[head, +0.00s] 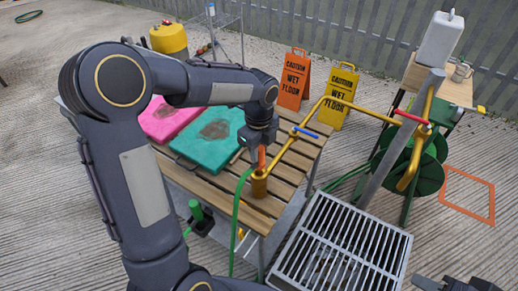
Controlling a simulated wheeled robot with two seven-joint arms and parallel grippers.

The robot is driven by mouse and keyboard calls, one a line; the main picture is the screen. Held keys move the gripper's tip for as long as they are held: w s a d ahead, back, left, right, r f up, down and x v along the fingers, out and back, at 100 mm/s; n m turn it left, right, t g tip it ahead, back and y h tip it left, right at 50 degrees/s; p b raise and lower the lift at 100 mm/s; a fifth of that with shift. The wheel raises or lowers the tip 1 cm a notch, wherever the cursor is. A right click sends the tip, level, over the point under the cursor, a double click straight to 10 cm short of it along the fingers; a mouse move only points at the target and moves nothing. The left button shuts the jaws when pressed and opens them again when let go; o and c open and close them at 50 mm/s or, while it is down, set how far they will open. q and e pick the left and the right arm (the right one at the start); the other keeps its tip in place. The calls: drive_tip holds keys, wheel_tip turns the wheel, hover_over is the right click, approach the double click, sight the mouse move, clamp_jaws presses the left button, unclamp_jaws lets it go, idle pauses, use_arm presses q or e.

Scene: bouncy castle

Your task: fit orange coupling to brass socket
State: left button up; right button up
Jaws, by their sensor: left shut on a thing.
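The orange coupling (262,157) is held in my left gripper (262,146), which is shut on it and points down over the slatted table. The brass socket (259,186) stands upright at the table's front right corner, right below the coupling. The coupling's lower end is at the socket's mouth in the picture; I cannot tell whether it is inside or just above. A green hose (236,215) runs from beside the coupling down past the table edge. My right gripper (455,285) shows only partly at the bottom right edge, and its fingers cannot be made out.
A yellow pipe with a blue-handled valve (304,132) runs near the socket. Teal (193,153) and pink (158,124) pads lie on the table (203,184). A metal grate (345,246) stands in front right. Two wet-floor signs (293,80) and a green hose reel (397,165) are behind.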

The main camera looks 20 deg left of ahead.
use_arm(q)
drive_tip(key=shift+f, duration=0.3)
idle(0.9)
drive_tip(key=shift+f, duration=0.5)
idle(0.5)
idle(0.5)
drive_tip(key=shift+f+b, duration=1)
drive_tip(key=shift+f, duration=0.25)
idle(0.9)
drive_tip(key=o, duration=1)
